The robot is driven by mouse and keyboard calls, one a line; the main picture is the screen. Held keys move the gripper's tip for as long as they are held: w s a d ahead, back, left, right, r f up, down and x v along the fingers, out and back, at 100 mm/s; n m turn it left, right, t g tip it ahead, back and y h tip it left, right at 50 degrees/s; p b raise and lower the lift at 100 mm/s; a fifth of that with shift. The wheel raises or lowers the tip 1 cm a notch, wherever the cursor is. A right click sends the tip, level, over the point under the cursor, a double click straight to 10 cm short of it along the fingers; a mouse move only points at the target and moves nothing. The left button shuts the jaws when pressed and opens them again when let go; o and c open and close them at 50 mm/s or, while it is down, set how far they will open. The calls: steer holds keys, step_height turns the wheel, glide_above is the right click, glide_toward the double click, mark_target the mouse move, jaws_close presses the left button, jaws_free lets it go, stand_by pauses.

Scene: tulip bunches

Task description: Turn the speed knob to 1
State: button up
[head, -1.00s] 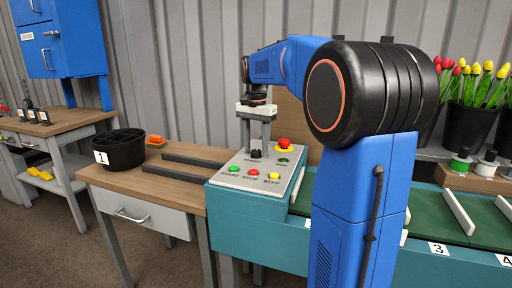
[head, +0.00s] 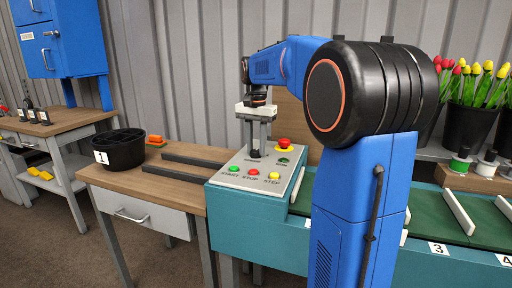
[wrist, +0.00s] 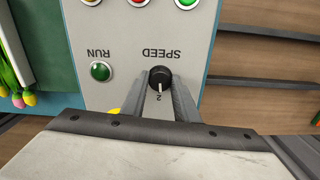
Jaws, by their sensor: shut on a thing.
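The speed knob (wrist: 160,77) is a black round knob with a white pointer line, under the upside-down word SPEED in the wrist view. Its line points at the mark 2, the only number I can read beside it. In the head view the knob (head: 255,154) is small and partly hidden by the fingers. My gripper (wrist: 163,88) is over the control panel (wrist: 125,50), its two grey fingers on either side of the knob and shut on it. My gripper also shows in the head view (head: 256,147), pointing down.
Near the knob are a green RUN light (wrist: 101,71), a red mushroom button (head: 284,142), and START (head: 234,169), STOP (head: 254,172) and STEP (head: 274,175) buttons. A black pot (head: 120,152) stands on the wooden table to the left. A green conveyor (head: 430,212) is to the right.

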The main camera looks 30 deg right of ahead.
mark_target(256, 150)
steer(key=n, duration=1)
steer(key=shift+n, duration=0.3)
stand_by(0.4)
steer(key=o, duration=1.1)
steer(key=shift+c, duration=0.2)
steer(key=shift+r, duration=0.1)
step_height(256, 150, up, 17)
steer(key=shift+r, duration=0.1)
